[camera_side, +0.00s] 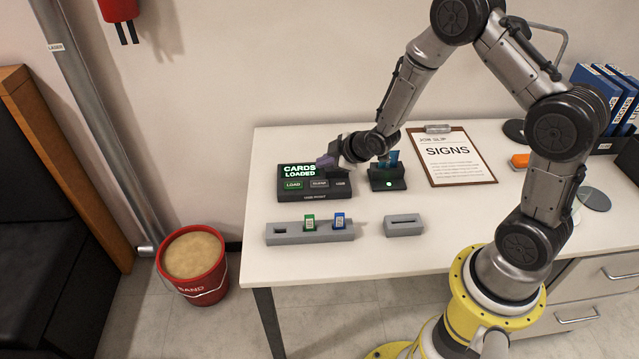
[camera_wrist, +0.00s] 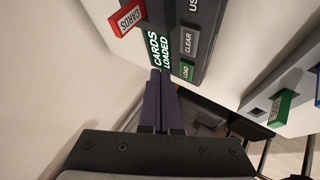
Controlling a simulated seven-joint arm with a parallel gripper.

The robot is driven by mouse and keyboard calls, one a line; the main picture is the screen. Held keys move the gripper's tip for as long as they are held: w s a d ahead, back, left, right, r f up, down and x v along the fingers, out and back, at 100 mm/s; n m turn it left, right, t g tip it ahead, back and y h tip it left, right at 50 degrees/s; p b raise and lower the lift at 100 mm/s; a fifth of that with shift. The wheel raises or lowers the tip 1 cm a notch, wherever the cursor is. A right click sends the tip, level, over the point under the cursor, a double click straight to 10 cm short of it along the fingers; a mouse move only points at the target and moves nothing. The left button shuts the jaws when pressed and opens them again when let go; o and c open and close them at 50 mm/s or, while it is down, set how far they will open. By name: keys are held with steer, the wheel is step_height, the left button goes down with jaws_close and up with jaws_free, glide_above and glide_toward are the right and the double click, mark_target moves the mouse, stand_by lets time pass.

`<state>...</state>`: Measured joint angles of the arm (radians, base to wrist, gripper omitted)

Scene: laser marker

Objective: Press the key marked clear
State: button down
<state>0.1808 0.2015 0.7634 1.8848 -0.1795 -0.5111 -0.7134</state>
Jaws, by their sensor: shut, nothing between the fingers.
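The dark key panel (camera_side: 300,194) stands at the back left of the table. Its screen (camera_side: 299,171) reads CARDS LOADED in green. The grey clear key (camera_side: 319,184) sits right of the green load key (camera_side: 293,185); the clear key also shows in the wrist view (camera_wrist: 188,42), above the load key (camera_wrist: 186,71). My gripper (camera_side: 324,161) is shut and empty, its purple fingers by the screen's right end, behind the clear key in the side view. In the wrist view its fingertips (camera_wrist: 160,73) appear beside the load key. I see no contact with the clear key.
A dark reader (camera_side: 388,181) with a blue card and a lit green lamp stands right of the panel. In front are a grey rack (camera_side: 283,238) with a green and a blue card, and a grey slotted block (camera_side: 403,226).

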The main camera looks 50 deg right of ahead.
mark_target(324, 185)
steer(key=shift+f, duration=2.05)
steer(key=shift+f, duration=0.15)
stand_by(0.4)
steer(key=shift+f, duration=0.3)
steer(key=shift+f, duration=0.35)
stand_by(0.7)
stand_by(0.3)
steer(key=shift+r, duration=0.8)
steer(key=shift+r, duration=2.55)
